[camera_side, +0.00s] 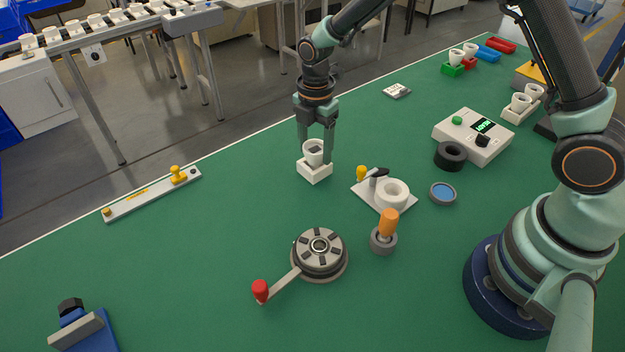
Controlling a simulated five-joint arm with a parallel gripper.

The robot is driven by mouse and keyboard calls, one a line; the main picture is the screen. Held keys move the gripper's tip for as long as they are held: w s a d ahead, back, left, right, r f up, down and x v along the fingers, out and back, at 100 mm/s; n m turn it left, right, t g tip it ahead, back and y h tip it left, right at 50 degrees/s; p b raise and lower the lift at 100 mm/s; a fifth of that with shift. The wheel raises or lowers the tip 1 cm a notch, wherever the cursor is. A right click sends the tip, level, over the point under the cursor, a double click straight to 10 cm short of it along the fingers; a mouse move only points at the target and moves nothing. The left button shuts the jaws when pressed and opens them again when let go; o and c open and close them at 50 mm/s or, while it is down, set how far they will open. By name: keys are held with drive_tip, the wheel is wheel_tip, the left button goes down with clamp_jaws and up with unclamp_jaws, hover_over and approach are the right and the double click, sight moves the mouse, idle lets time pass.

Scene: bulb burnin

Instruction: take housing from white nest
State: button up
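A white cup-shaped housing (314,152) sits at the white nest (315,173), a small square block on the green table near its far edge. My gripper (316,153) points straight down over the nest. Its two fingers stand on either side of the housing, one left and one right, low beside its walls. Whether the fingers touch the housing or leave a small gap cannot be made out. The lower part of the housing is hidden in or behind the nest.
Right of the nest stands a white plate with a ring and black-handled clamp (391,193). A rotary fixture with a red-knobbed lever (319,254) is in front. A grey rail with a yellow knob (152,196) lies left. Table between is clear.

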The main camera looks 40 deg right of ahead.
drive_tip(key=c, duration=0.6)
drive_tip(key=shift+o, duration=0.2)
drive_tip(key=shift+r, duration=0.1)
wheel_tip(320, 180, up, 24)
drive_tip(key=shift+r, duration=0.15)
idle(0.4)
